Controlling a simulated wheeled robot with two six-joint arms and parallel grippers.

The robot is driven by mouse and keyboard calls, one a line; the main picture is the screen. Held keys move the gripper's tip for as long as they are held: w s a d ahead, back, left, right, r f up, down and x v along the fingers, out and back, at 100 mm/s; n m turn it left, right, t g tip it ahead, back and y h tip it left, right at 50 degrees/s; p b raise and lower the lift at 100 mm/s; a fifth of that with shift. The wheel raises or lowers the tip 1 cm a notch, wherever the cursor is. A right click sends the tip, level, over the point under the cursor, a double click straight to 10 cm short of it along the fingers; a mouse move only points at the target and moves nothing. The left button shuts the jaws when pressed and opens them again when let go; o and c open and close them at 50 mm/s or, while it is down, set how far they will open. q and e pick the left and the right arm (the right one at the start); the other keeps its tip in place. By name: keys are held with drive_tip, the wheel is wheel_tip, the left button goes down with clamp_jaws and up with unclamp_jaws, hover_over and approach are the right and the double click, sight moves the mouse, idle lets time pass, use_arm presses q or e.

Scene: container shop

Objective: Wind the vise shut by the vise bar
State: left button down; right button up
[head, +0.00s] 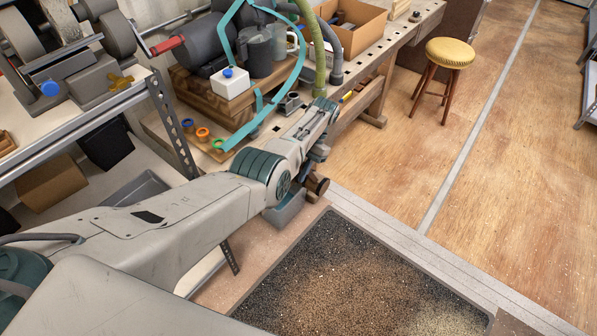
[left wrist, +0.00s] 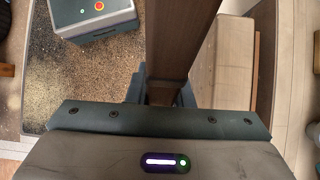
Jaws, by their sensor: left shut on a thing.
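My left arm reaches across the head view to the front edge of the workbench, and my left gripper (head: 314,172) hangs at its end, low beside that edge. A small brown wooden piece with a round end (head: 322,186), which looks like part of the vise bar, shows by the fingertips. In the left wrist view a dark brown wooden beam (left wrist: 182,40) runs down between the dark fingers (left wrist: 160,92), and the gripper is shut on wood there, apparently the bar. The vise jaws are largely hidden by my arm. My right gripper is out of view.
A white box with a blue knob (head: 230,84), dark mugs (head: 258,50) and a teal strip crowd the bench. A gravel-filled tray (head: 345,285) lies on the floor in front. A yellow stool (head: 450,53) stands farther back on open wooden floor.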

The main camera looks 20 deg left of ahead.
use_arm(q)
drive_tip(key=shift+d, duration=0.2)
drive_tip(key=c, duration=1.3)
unclamp_jaws()
drive_tip(key=shift+d, duration=0.1)
drive_tip(key=shift+w, duration=0.1)
drive_tip(key=shift+w+r+b, duration=0.3)
drive_tip(key=shift+r+b, duration=0.1)
drive_tip(key=b+v, duration=0.7)
drive_tip(key=v, duration=0.2)
drive_tip(key=shift+w+d+r, duration=0.1)
drive_tip(key=shift+d+r, duration=0.1)
drive_tip(key=shift+r, duration=0.15)
